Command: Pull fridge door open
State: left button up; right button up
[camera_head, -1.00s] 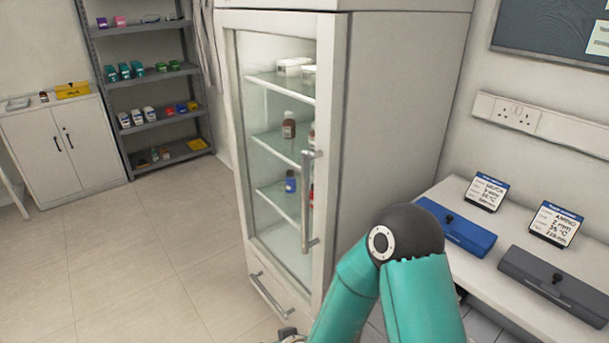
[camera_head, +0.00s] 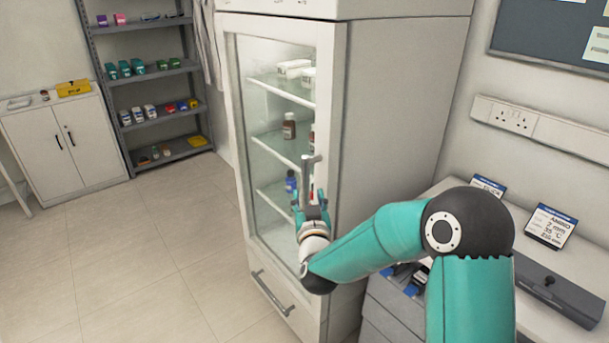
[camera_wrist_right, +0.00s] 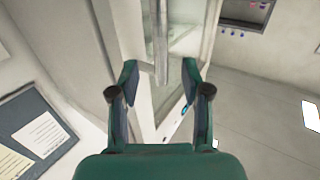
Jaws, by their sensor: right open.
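The fridge has a glass door (camera_head: 272,140) in a white frame, and the door is shut. Its vertical grey handle (camera_head: 306,172) is on the right side of the door; my gripper hides its lower part. My right gripper (camera_head: 310,203) is open at the lower part of the handle. In the right wrist view the handle (camera_wrist_right: 161,45) runs down between the two open fingers of the gripper (camera_wrist_right: 159,85), with gaps on both sides. I cannot tell whether either finger touches it. My left gripper is not in view.
Bottles and boxes stand on the shelves behind the glass. A lower drawer handle (camera_head: 272,294) is below the door. A bench with a dark grey case (camera_head: 557,288) and a sign (camera_head: 550,226) is at the right. The floor (camera_head: 150,260) left of the fridge is clear.

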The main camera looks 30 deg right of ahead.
aim_at(306, 182)
jog(key=p+x, duration=0.2)
jog(key=x, duration=0.6)
jog(key=shift+w+d+f, duration=0.1)
jog(key=shift+w, duration=0.05)
grip_shut()
